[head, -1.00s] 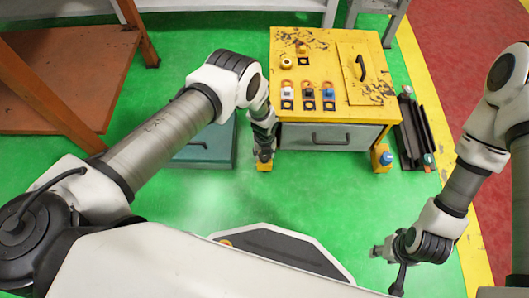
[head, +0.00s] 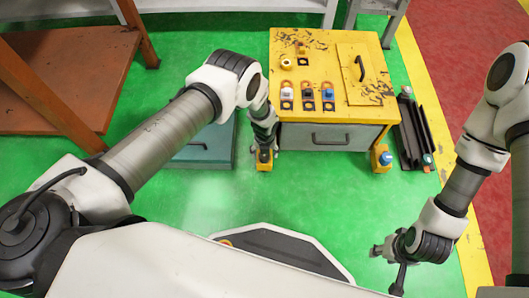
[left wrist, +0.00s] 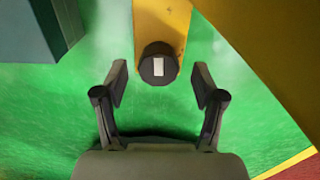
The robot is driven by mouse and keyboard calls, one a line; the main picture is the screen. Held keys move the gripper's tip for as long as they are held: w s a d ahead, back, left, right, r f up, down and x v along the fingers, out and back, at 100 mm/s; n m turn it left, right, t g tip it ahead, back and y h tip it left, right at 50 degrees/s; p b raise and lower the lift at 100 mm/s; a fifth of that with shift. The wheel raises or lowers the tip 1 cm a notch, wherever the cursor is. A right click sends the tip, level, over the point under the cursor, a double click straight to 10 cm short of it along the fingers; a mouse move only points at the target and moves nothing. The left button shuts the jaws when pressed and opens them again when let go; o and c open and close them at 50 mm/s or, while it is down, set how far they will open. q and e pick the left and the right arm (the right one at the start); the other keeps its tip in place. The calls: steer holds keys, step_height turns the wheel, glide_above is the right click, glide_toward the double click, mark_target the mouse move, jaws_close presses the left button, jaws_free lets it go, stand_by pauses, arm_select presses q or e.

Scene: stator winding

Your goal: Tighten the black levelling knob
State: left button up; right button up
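The black levelling knob (left wrist: 158,66) is a dark round cap with a white rectangular mark, on a yellow bracket (left wrist: 163,22) in the left wrist view. In the head view the bracket (head: 264,167) stands at the left front corner of the yellow cabinet, with the knob partly hidden by my gripper. My left gripper (left wrist: 160,83) is open and empty; its two fingers are spread wider than the knob, one toward each side, with visible gaps. In the head view my left gripper (head: 264,146) is right at the bracket. My right gripper (head: 382,251) is low at the right, away from the cabinet; its fingers are unclear.
The yellow cabinet (head: 325,112) has a drawer, several padlock-like items and a handled lid. A second bracket with a blue knob (head: 385,158) stands at its right corner. A teal box (head: 205,150) is left of my gripper.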

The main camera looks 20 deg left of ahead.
arm_select(q)
step_height(320, 180, up, 12)
stand_by(0.5)
steer(key=shift+o, duration=0.2)
steer(key=shift+f, duration=0.1)
